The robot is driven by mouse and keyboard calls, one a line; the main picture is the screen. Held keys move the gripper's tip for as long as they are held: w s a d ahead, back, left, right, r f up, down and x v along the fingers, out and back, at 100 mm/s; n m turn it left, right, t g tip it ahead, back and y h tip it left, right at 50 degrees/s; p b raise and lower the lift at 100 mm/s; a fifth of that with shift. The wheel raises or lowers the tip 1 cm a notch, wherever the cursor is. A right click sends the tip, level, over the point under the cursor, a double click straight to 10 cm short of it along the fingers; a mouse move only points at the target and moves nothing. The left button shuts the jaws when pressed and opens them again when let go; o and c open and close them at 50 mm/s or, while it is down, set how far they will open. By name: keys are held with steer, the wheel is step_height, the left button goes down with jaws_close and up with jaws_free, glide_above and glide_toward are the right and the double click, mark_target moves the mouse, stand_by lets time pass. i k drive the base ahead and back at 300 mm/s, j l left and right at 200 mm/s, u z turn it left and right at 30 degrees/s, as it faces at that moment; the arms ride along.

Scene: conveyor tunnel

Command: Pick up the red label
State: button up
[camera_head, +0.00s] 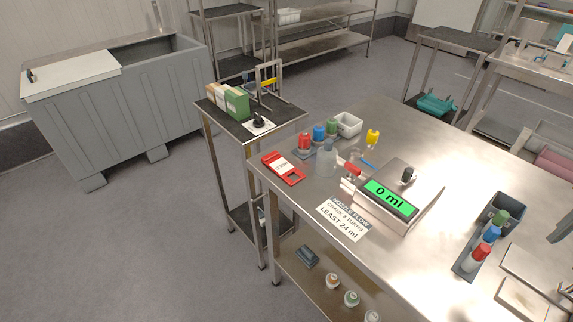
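A flat red label (283,168) with a white printed panel lies on the left end of the steel table (384,131). It lies close to the table's left edge, and its small print is too fine to read. Nothing covers it. My gripper does not show in this view.
Right of the label stand a clear bottle (326,160), a red-capped bottle (304,142) and a scale with a green "0 ml" display (391,197). A small dark-topped stand (217,113) adjoins on the left. Open floor (130,235) lies at left.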

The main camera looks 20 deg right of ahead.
mark_target(277, 163)
steer(key=i+j+u, duration=0.3)
steer(key=i, duration=0.55)
steer(key=i+u, duration=0.25)
steer(key=i, duration=0.65)
